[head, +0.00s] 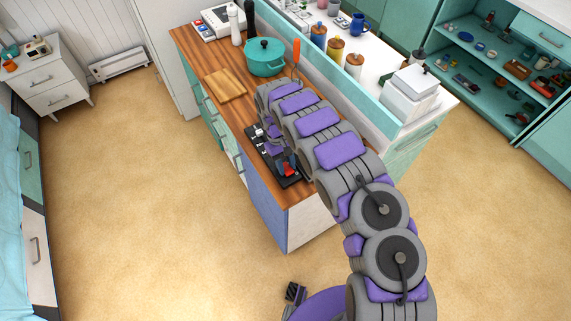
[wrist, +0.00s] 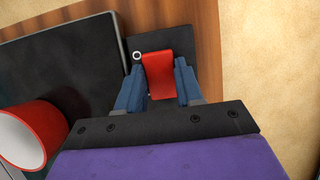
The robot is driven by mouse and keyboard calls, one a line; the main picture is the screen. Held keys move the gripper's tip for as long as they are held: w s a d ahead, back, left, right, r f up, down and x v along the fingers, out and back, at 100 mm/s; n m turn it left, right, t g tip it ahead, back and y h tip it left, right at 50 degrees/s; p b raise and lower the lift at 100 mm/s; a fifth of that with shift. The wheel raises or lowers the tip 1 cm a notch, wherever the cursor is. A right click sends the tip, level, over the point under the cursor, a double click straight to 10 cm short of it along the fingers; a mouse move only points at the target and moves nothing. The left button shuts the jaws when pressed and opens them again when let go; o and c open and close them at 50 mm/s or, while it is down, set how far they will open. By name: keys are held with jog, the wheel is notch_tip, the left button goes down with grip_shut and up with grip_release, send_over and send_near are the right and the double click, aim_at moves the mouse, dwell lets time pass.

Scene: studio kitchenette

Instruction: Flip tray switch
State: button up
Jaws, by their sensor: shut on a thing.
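A red switch piece (wrist: 159,82) stands on a small black plate (wrist: 160,42) on the wooden counter in the wrist view. A small round metal ring (wrist: 137,57) sits at its left. My gripper (wrist: 160,70) has its two blue fingers on either side of the red piece and is shut on it. In the head view my gripper (head: 287,167) is low over the near end of the counter, where a dark tray (head: 266,156) lies. My arm and fingers hide much of the tray and the switch there.
A red cylinder (wrist: 30,133) and a flat black panel (wrist: 65,68) are left of my gripper in the wrist view. A teal pot (head: 265,58) and a cutting board (head: 225,84) stand farther along the wooden counter. The floor (head: 130,190) to the left is clear.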

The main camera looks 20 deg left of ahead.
jog(key=o, duration=0.8)
jog(key=shift+s+d+r, duration=0.1)
jog(key=shift+c, duration=0.2)
jog(key=p+v, duration=0.8)
jog(key=v, duration=0.9)
jog(key=shift+r, duration=0.15)
